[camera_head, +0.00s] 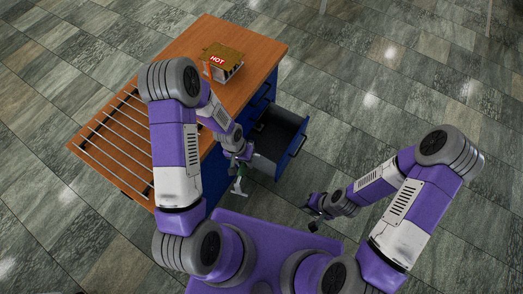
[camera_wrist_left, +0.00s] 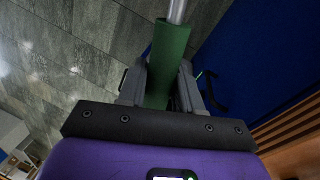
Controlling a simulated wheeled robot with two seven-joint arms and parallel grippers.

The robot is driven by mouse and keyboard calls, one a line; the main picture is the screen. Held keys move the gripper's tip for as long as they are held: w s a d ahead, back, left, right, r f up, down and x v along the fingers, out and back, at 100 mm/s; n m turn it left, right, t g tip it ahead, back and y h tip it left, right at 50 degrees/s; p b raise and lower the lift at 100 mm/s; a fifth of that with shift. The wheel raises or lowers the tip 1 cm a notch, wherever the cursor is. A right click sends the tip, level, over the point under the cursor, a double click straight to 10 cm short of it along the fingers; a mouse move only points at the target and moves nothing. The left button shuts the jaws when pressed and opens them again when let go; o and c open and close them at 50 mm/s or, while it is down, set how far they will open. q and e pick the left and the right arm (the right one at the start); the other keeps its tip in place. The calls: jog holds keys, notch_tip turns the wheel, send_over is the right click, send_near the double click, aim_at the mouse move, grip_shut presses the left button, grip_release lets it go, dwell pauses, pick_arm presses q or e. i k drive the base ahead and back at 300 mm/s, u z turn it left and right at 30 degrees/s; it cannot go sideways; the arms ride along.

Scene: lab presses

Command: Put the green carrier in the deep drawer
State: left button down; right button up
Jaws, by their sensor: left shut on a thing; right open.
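My left gripper (camera_head: 240,172) is shut on the green carrier, just left of the open drawer in the head view. In the left wrist view the green carrier (camera_wrist_left: 168,55) shows as a green bar between the fingers, with a shiny metal rod at its far end. In the head view the carrier is small and mostly hidden by the gripper. A blue-fronted drawer (camera_head: 291,150) is pulled out of the cabinet, and its dark inside is partly visible. My right gripper (camera_head: 313,218) is open and apart from the drawer, to its lower right.
The blue cabinet has a wooden top (camera_head: 262,55). A box-like device marked HOT (camera_head: 222,62) stands at its back. A metal rack of parallel bars (camera_head: 115,140) lies at the left of the top. The tiled floor (camera_head: 400,100) right of the drawer is clear.

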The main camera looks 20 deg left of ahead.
aim_at(277, 146)
jog(key=z, duration=1.15)
jog(key=i, duration=2.65)
jog(key=u, duration=3.25)
jog(key=i, duration=0.55)
jog(key=z, duration=0.05)
